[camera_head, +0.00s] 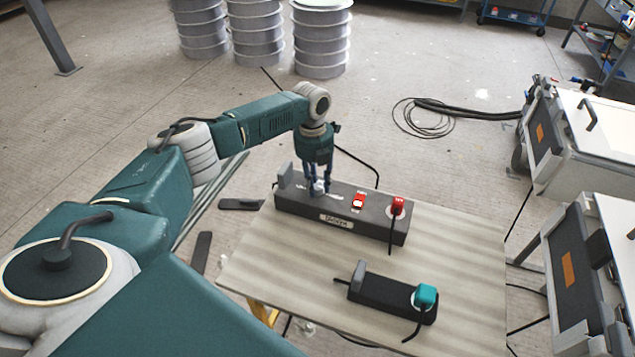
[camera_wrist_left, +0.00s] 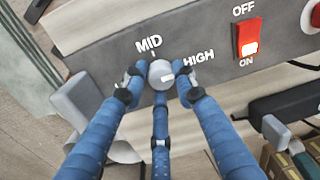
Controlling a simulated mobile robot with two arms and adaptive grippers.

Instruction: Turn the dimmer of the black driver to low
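The black driver (camera_head: 361,223) is a long dark box with a label on its front, lying on the table. It carries a red switch (camera_head: 358,202), also in the left wrist view (camera_wrist_left: 246,38), lit at its ON end. Its round grey dimmer knob (camera_wrist_left: 160,70) shows between the words MID and HIGH. A white mark on the knob points right, towards HIGH. My left gripper (camera_head: 319,190) reaches down to the driver; its blue fingertips (camera_wrist_left: 160,82) close around the knob from both sides and below. My right gripper is not in view.
A smaller black box (camera_head: 378,297) with a teal plug (camera_head: 425,296) lies nearer on the wooden table (camera_head: 290,270). A red plug (camera_head: 397,207) with a cable sits at the driver's right end. White-topped machines (camera_head: 590,135) stand at the right; stacked round drums (camera_head: 322,40) stand behind.

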